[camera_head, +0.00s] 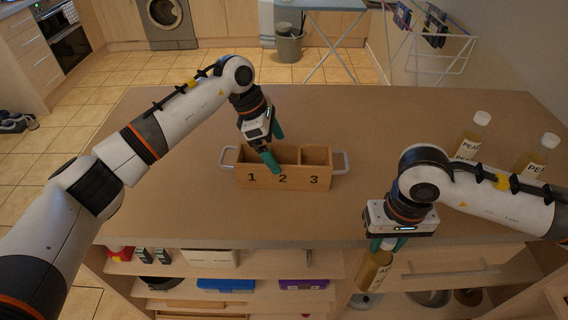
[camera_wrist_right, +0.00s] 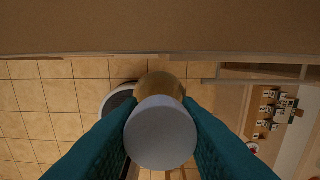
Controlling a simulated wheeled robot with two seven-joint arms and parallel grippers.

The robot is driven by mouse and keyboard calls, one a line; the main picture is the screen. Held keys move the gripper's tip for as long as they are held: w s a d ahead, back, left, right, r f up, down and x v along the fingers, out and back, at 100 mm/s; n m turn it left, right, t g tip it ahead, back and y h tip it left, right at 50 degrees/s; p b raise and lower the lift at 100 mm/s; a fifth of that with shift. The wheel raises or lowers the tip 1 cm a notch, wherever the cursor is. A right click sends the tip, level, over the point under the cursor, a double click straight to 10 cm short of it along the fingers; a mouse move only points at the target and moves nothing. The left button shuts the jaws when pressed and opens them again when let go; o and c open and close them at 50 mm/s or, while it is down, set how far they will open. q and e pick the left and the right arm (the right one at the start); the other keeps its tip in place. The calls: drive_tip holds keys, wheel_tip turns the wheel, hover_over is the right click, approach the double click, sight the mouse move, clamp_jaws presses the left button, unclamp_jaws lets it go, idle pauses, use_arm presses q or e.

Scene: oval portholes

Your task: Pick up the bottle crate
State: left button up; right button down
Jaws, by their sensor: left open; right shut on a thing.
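The wooden bottle crate (camera_head: 300,183) stands on the tabletop, with the numbers 1, 2 and 3 on its front and a pale handle at each end. Compartment 3 looks empty; the insides of the others are partly hidden. My left gripper (camera_head: 273,149) is open at the crate, with one finger in front of the wall near number 2 and the other further back. My right gripper (camera_head: 388,244) is shut on a bottle (camera_head: 374,272) with amber contents, off the table's front edge. Its white cap (camera_wrist_right: 160,132) shows between the fingers in the right wrist view.
Two bottles with white caps stand at the table's right, one further back (camera_head: 471,140) and one nearer (camera_head: 537,158). Shelves with boxes lie under the front edge (camera_head: 230,245). The tabletop left of and behind the crate is clear.

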sight(287, 165)
use_arm(q)
drive_tip(key=shift+x, duration=0.8)
use_arm(e)
drive_tip(key=shift+r, duration=0.3)
use_arm(q)
drive_tip(key=p+x, duration=0.2)
drive_tip(key=x, duration=0.3)
drive_tip(key=shift+d+r, duration=0.1)
use_arm(e)
drive_tip(key=shift+r, duration=0.95)
use_arm(q)
drive_tip(key=shift+w+d+f, duration=0.1)
drive_tip(key=shift+f, duration=0.2)
drive_tip(key=shift+c, duration=0.6)
